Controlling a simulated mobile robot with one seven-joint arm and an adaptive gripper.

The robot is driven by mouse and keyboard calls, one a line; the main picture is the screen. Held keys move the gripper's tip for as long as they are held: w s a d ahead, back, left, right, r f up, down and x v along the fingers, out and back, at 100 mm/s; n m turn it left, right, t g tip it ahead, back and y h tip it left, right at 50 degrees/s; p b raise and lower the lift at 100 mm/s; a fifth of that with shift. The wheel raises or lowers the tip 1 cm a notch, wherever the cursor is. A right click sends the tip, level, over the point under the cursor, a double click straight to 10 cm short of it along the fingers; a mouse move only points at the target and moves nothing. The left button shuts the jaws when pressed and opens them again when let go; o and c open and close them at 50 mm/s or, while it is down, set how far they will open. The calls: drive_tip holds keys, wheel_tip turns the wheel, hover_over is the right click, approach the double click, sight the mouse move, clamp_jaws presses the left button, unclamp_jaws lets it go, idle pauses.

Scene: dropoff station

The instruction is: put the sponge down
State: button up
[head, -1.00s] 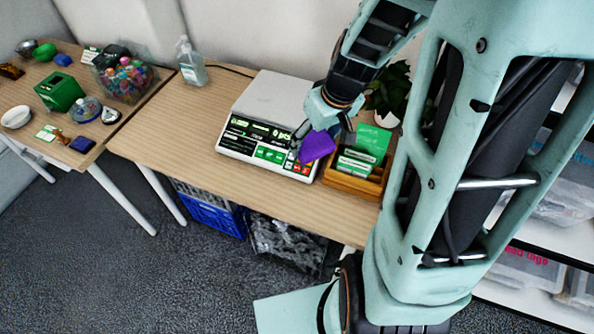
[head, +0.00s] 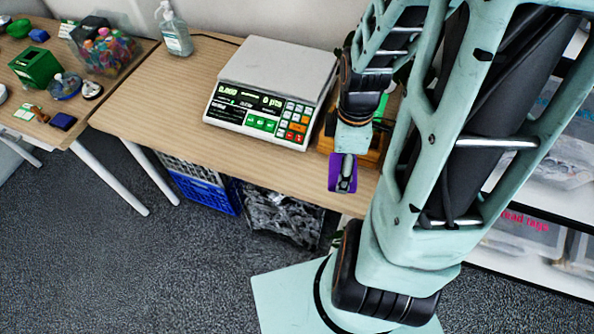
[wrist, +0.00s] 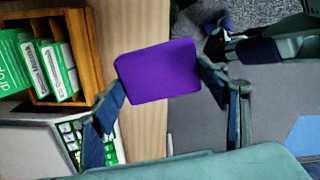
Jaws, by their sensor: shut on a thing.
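The sponge is a purple block (wrist: 158,72) that fills the middle of the wrist view. My gripper (wrist: 162,82) is shut on it, with one finger at each side. In the head view the purple sponge (head: 335,173) shows around my gripper (head: 344,178), near the front edge of the table (head: 170,110). In the wrist view the table's wood strip and the floor lie behind the sponge. The sponge appears held above the table's edge. Its exact height is hard to tell.
A scale (head: 275,80) stands on the table, left of my gripper. A wooden box (wrist: 82,45) with green and white cards is beside it, partly hidden by my arm in the head view. A sanitizer bottle (head: 176,32) stands at the back. The table's left part is clear.

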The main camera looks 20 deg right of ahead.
drive_tip(key=w+a+f, duration=0.2)
drive_tip(key=w, duration=0.1)
drive_tip(key=w+a+f+b, duration=0.1)
drive_tip(key=w+a+f, duration=0.1)
drive_tip(key=w+f, duration=0.1)
drive_tip(key=w+a+f+b, duration=0.1)
drive_tip(key=w+a+f, duration=0.1)
drive_tip(key=w+a, duration=0.1)
drive_tip(key=shift+f, duration=0.35)
drive_tip(key=shift+w+a+f, duration=0.4)
drive_tip(key=shift+w+f, duration=0.05)
drive_tip(key=shift+f, duration=0.2)
drive_tip(key=shift+w+a+f, duration=0.1)
drive_tip(key=shift+w+f, duration=0.05)
drive_tip(key=shift+f, duration=0.45)
drive_tip(key=shift+w+a+f, duration=0.1)
drive_tip(key=shift+f, duration=0.95)
drive_tip(key=shift+f+b, duration=0.3)
drive_tip(key=shift+b, duration=0.15)
drive_tip(key=o, duration=1)
